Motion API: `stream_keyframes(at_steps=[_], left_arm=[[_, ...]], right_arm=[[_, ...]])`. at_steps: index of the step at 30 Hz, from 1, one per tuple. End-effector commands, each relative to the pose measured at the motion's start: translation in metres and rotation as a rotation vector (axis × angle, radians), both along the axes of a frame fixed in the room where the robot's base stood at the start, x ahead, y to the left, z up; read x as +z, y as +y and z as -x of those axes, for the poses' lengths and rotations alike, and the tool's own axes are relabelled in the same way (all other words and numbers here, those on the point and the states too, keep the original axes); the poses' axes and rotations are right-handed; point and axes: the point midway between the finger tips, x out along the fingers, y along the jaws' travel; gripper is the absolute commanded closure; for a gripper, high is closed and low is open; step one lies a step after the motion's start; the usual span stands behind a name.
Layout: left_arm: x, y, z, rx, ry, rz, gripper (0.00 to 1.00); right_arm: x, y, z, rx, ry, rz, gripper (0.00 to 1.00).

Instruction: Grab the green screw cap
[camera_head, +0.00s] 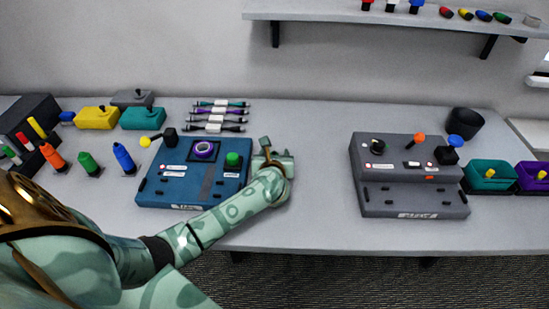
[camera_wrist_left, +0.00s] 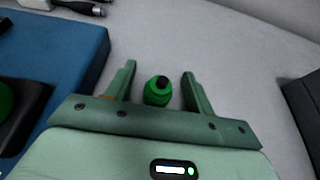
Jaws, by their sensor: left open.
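A green screw cap (camera_wrist_left: 154,96) with a black top lies on the grey table, in the left wrist view. It sits between the two fingers of my left gripper (camera_wrist_left: 159,72), with a gap on each side. My left gripper (camera_head: 268,150) is open, low over the table just right of the blue panel in the head view. The gripper and arm hide the cap in the head view. My right gripper is not in view.
The blue panel (camera_head: 176,190) carries a green round knob (camera_head: 233,159) and a purple ring (camera_head: 203,150). Cables (camera_head: 216,115) lie behind it. A grey panel (camera_head: 388,191) stands to the right, with clear table between. Green (camera_head: 88,163), orange and blue markers stand left.

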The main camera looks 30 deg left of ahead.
Motion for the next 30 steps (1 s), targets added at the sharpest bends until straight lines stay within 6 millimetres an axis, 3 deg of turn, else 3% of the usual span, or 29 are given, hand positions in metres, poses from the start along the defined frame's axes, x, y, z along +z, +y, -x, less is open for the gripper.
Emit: stream_keyframes(at_steps=[3, 8, 22, 28, 30], left_arm=[[0.001, 0.0, 0.0, 0.0, 0.0, 0.0, 0.49], [0.001, 0.0, 0.001, 0.0, 0.0, 0.0, 0.93], [0.007, -0.001, 0.001, 0.001, -0.002, 0.002, 0.93], [0.039, 0.0, 0.001, 0.0, -0.004, 0.001, 0.93], [0.055, 0.005, 0.015, 0.0, -0.003, 0.001, 0.93]], right_arm=[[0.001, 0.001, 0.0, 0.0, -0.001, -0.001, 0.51], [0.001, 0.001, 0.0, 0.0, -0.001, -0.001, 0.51], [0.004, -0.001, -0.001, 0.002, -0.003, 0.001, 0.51], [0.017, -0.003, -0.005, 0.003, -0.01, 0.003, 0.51], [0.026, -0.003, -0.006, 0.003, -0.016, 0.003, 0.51]])
